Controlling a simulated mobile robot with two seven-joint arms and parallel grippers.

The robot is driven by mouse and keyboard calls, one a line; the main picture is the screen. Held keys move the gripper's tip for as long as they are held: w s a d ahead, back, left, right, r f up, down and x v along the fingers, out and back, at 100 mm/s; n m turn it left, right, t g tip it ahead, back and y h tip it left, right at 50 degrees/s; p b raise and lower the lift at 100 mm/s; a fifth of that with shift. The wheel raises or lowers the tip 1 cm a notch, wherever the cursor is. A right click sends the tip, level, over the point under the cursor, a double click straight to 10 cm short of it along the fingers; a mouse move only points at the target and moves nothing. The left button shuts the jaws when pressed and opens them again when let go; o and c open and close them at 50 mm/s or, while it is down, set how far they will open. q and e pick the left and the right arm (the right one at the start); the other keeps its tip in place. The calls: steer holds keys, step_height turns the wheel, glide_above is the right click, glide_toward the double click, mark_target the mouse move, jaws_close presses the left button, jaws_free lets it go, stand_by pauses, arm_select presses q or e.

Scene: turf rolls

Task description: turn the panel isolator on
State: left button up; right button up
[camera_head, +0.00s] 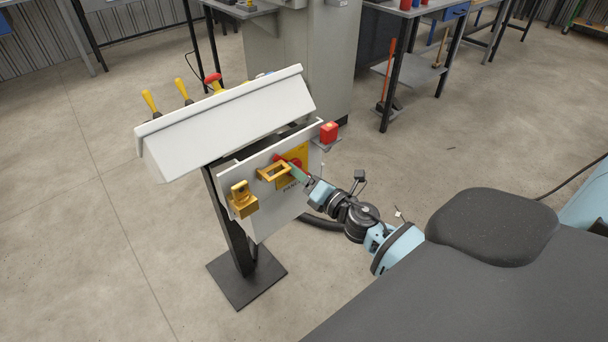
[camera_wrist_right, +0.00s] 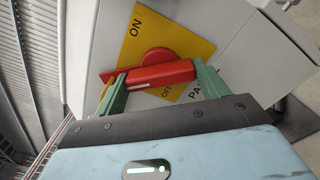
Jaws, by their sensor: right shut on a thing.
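The panel isolator is a red rotary handle (camera_wrist_right: 155,74) on a yellow plate (camera_wrist_right: 172,43) with ON and OFF lettering, fixed to a pale panel. My right gripper (camera_wrist_right: 160,86) is shut on the red handle, with a green finger at either side of it. The handle lies across the plate between the ON lettering and the partly covered OFF lettering. In the head view the yellow plate (camera_head: 298,153) shows on the panel front (camera_head: 270,212), and my right gripper (camera_head: 297,172) reaches it from the right. My left gripper is not in view.
A yellow bracket (camera_head: 270,173) and a yellow padlock-like piece (camera_head: 243,200) sit left of the isolator. A red block (camera_head: 329,131) is at the panel's right edge. A sloping white top (camera_head: 230,118) overhangs the panel. Floor on the left is clear.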

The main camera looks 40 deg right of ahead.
steer(key=m+p, duration=0.1)
steer(key=m, duration=0.6)
steer(key=shift+m, duration=0.6)
steer(key=o, duration=1)
